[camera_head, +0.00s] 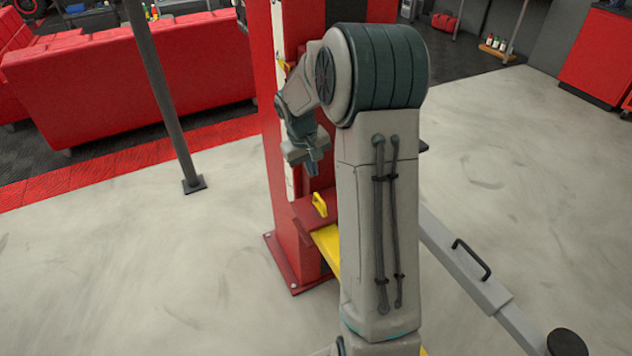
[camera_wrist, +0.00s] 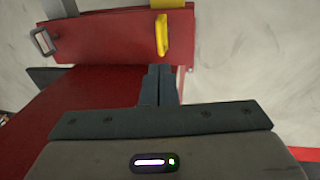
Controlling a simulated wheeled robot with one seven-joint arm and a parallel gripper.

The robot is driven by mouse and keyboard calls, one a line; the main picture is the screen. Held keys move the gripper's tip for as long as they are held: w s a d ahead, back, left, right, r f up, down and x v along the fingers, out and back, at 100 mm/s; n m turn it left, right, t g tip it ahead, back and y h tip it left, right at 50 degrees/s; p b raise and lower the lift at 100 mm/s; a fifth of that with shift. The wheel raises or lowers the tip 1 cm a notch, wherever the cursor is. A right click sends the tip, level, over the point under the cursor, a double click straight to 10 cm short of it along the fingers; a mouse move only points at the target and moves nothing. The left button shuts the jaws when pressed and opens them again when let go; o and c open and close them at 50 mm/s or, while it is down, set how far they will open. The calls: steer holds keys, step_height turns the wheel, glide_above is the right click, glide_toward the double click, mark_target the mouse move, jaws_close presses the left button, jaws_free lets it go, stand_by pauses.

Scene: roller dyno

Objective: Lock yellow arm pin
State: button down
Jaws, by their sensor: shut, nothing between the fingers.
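The yellow arm pin (camera_head: 319,204) stands up as a small yellow handle on the red carriage (camera_head: 304,213) of the lift post. In the wrist view the pin (camera_wrist: 161,35) is just beyond my fingertips, near the far edge of the red carriage (camera_wrist: 105,42). A yellow arm (camera_head: 327,241) extends from the carriage below the pin, partly hidden by my arm. My gripper (camera_head: 312,168) is above the pin, pointing down and apart from it. In the wrist view my gripper (camera_wrist: 160,68) has its fingers together with nothing between them.
The red post (camera_head: 283,130) rises close beside my gripper. A grey arm (camera_head: 465,275) with a black handle extends to the lower right. A grey loop handle (camera_wrist: 43,41) sits at the carriage's left end. A dark pole (camera_head: 165,100) stands at left. Floor around the post is clear.

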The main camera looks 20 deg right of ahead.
steer(key=shift+v, duration=1.55)
